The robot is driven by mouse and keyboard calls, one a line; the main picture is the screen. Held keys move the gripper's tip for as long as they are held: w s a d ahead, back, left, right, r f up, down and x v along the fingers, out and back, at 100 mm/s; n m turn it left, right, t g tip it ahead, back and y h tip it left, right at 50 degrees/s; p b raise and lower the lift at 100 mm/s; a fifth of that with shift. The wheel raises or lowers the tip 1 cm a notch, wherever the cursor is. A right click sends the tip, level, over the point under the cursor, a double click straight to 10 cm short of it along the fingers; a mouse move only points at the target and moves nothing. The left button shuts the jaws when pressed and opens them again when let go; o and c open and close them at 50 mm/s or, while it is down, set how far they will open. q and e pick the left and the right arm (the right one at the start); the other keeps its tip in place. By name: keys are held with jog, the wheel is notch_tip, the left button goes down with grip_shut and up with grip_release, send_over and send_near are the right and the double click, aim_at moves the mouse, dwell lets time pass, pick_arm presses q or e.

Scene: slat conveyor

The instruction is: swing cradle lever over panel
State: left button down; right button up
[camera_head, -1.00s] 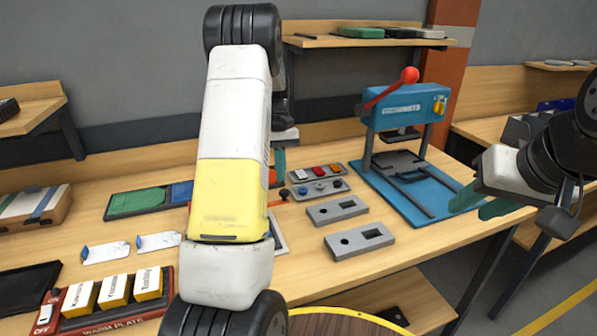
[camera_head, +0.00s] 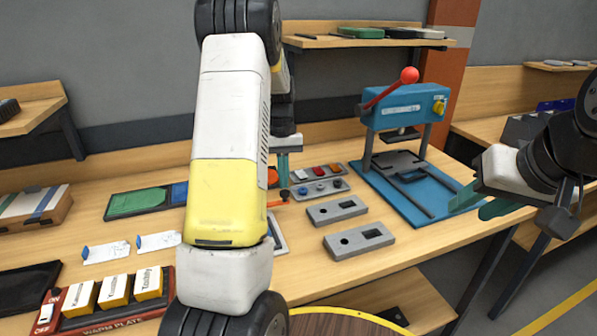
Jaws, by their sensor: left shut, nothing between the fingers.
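An orange lever (camera_head: 277,203) with a small dark knob (camera_head: 284,195) sticks out beside my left arm at mid-table. A light-framed panel or cradle (camera_head: 279,232) shows only as a sliver below it, mostly hidden behind the arm. My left gripper (camera_head: 283,184) points down with teal fingers together and empty, its tips right by the knob; I cannot tell whether they touch. My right gripper (camera_head: 478,205) is at the right, beyond the table's edge, with its teal fingers apart and nothing between them.
Two grey plates with cutouts (camera_head: 358,241) lie right of the lever. A grey button strip (camera_head: 319,188) lies just behind. A blue press (camera_head: 405,105) with a red-knobbed handle stands back right. A red warm plate (camera_head: 118,318) with boxes is front left.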

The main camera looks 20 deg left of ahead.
aim_at(288, 192)
pick_arm(q)
jog(key=s+d+m, duration=0.1)
jog(key=m, duration=0.1)
jog(key=s+d+m, duration=0.1)
jog(key=m, duration=0.1)
jog(key=shift+s+d+y, duration=0.15)
jog(key=shift+y, duration=0.25)
jog(key=s+m, duration=0.3)
jog(key=m, duration=0.1)
jog(key=s+m+y, duration=0.1)
jog(key=s+m, duration=0.2)
jog(key=m, duration=0.1)
jog(key=s+m+t+y, duration=0.1)
jog(key=s+m, duration=0.2)
jog(key=m, duration=0.1)
jog(key=shift+s+d, duration=0.15)
jog(key=shift+d, duration=0.1)
jog(key=shift+s+a, duration=0.2)
jog(key=shift+s, duration=0.15)
jog(key=shift+s+a+y, duration=0.1)
jog(key=shift+y, duration=0.2)
